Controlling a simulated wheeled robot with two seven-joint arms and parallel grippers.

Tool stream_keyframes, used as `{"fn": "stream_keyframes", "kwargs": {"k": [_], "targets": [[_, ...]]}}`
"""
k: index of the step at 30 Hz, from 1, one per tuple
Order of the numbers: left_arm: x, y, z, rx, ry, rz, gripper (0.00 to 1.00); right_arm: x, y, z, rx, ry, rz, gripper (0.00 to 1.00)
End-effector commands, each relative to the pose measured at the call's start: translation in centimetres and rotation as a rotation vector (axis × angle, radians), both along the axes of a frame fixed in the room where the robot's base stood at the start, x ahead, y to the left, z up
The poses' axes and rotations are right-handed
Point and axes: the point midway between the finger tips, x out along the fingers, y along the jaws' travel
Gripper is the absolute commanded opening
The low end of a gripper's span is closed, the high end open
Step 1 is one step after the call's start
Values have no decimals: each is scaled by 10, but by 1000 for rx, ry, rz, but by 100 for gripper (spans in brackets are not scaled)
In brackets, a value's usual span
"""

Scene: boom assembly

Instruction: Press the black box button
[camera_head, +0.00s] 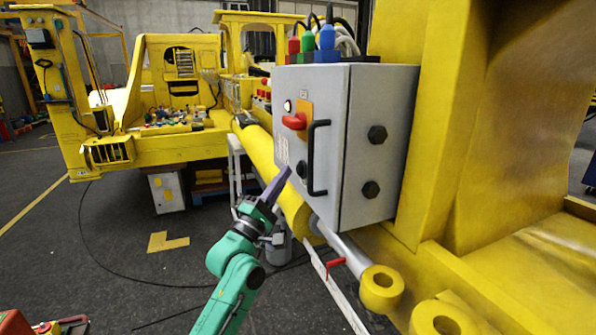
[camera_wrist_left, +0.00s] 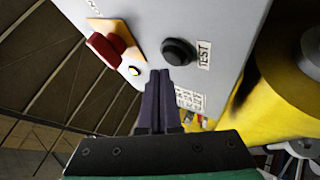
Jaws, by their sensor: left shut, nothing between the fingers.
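The grey control box (camera_head: 365,110) is mounted on the yellow machine. Its front face carries a round black button (camera_head: 301,169), near a black bar handle (camera_head: 317,157). In the left wrist view the black button (camera_wrist_left: 178,51) sits beside a "TEST" label (camera_wrist_left: 204,54). My left gripper (camera_head: 285,172) is shut and empty, its dark fingers pointing up toward the box face. In the left wrist view its fingertips (camera_wrist_left: 160,76) appear just below and left of the button. I cannot tell whether they touch the box. My right gripper is not in view.
A red rotary switch (camera_head: 294,122) on an orange plate and a small white lamp (camera_head: 287,105) sit higher on the box face. A yellow cylinder (camera_head: 258,150) runs behind my gripper. A black cable (camera_head: 100,255) lies on the open dark floor at left.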

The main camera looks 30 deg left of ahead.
Motion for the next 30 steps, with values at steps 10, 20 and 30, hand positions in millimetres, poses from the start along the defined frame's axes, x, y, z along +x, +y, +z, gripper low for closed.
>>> {"fn": "stream_keyframes", "kwargs": {"k": [10,20,30], "targets": [[1,0,0,0,0,0,0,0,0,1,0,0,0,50],[7,-5,0,0,0,0,0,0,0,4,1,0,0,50],[8,-6,0,-1,0,-1,0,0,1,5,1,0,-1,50]]}}
